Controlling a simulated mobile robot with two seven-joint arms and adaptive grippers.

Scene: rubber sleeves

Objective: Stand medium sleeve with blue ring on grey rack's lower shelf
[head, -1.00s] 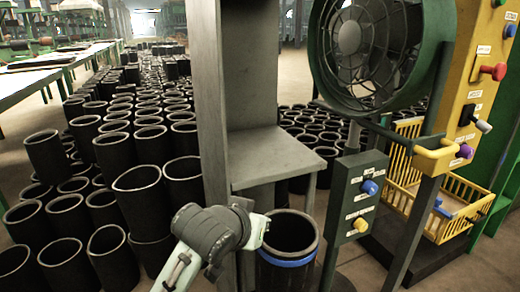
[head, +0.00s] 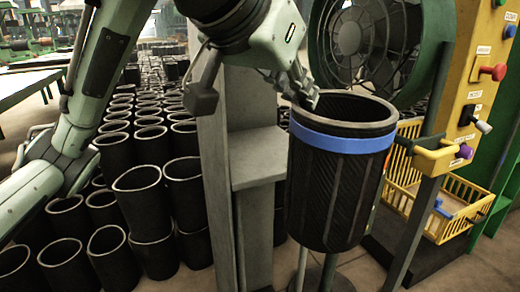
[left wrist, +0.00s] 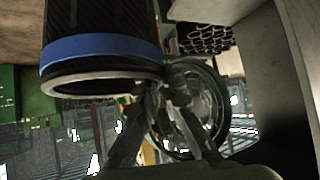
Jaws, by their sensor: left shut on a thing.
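The black sleeve with a blue ring (head: 338,180) hangs upright in the air in the head view, in front of the fan and right of the grey rack. My left gripper (head: 302,95) is shut on its upper rim at the left side. In the left wrist view the sleeve (left wrist: 102,22) and its blue band show upside down, with the gripper (left wrist: 163,90) at its rim. The grey rack (head: 213,170) has a shelf board (head: 256,155) just left of the sleeve. The sleeve hides part of the space beside the rack. My right gripper is not in view.
A green fan (head: 360,40) stands behind the sleeve. A yellow control panel (head: 470,70) and a yellow basket (head: 450,200) are at the right. Many black sleeves (head: 138,190) crowd the floor left of the rack.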

